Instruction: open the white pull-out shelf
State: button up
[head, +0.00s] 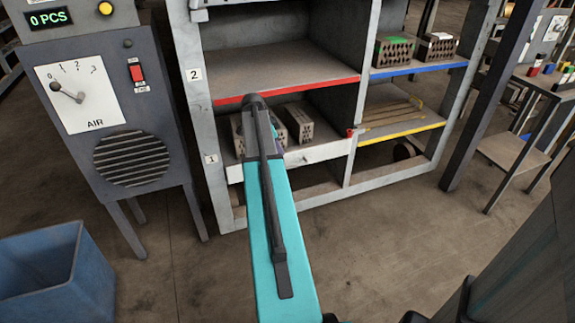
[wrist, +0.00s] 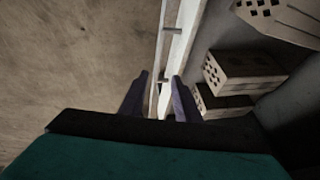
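The white pull-out shelf shows its white front (head: 322,152) in the lower left bay of the rack in the head view. Its white front edge also runs upright through the wrist view (wrist: 186,38). A thin bar (wrist: 172,30) stands out from that front. Grey hollow bricks (head: 299,124) sit on the shelf; they also show in the wrist view (wrist: 242,72). My gripper (wrist: 160,76) has its two dark fingers apart, one each side of a pale strip at the front. I cannot tell whether they touch it. In the head view my arm hides most of the gripper.
A blue bin (head: 55,270) and a grey air console (head: 105,110) stand at the left. An upper shelf with a red edge (head: 290,89) is just above. A dark post (head: 490,95) rises at the right. Floor (head: 390,245) before the rack is clear.

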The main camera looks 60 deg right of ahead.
aim_at(289, 167)
jog(key=shift+f, duration=0.1)
jog(key=b+x, duration=0.1)
jog(key=x, duration=1.2)
jog(key=shift+d+f, duration=0.1)
jog(key=shift+f, duration=0.25)
grip_shut()
